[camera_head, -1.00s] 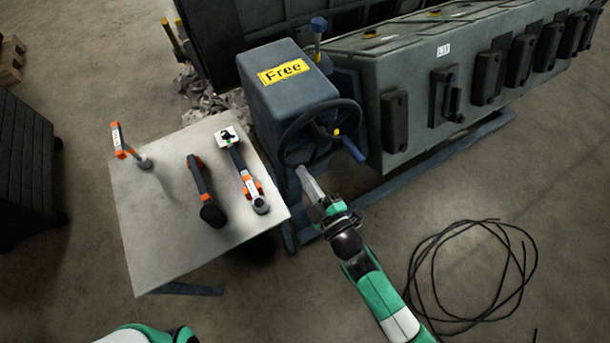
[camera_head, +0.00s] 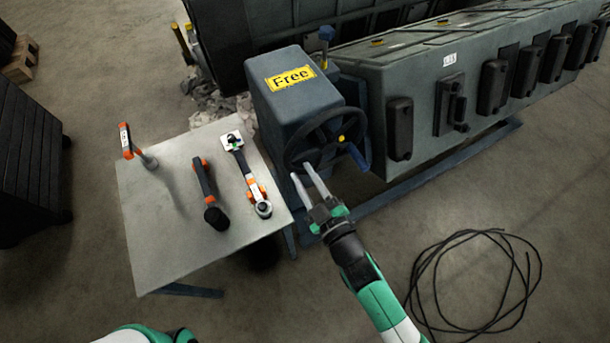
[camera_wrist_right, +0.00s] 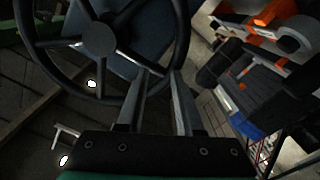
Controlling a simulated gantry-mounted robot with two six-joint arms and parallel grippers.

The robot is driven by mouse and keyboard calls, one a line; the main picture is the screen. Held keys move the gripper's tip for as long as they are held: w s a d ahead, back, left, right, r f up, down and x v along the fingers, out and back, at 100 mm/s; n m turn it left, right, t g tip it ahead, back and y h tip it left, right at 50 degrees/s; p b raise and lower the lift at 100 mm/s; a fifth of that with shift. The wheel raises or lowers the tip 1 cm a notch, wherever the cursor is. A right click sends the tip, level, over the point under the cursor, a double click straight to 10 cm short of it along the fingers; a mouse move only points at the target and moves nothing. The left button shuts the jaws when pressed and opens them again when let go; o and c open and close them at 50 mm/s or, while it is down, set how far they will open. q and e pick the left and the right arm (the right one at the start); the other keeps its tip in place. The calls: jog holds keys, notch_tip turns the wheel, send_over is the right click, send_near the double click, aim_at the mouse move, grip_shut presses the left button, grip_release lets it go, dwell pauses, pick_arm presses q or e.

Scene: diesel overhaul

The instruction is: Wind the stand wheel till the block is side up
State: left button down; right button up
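My right gripper (camera_head: 302,172) is open at the wheel's lower left rim. In the right wrist view its fingertips (camera_wrist_right: 160,72) are apart, close to the wheel rim (camera_wrist_right: 182,35); contact is unclear. My left gripper is out of view.
A light table (camera_head: 165,235) left of the stand holds a dark-handled tool (camera_head: 207,190), a ratchet-like tool (camera_head: 250,180) and an orange-tipped tool (camera_head: 126,140). A coiled black cable (camera_head: 475,275) lies on the floor at lower right. Open floor surrounds it.

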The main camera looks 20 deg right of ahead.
jog(key=o, duration=0.3)
jog(key=shift+s, duration=0.1)
jog(key=s, duration=0.6)
jog(key=shift+s+d, duration=0.4)
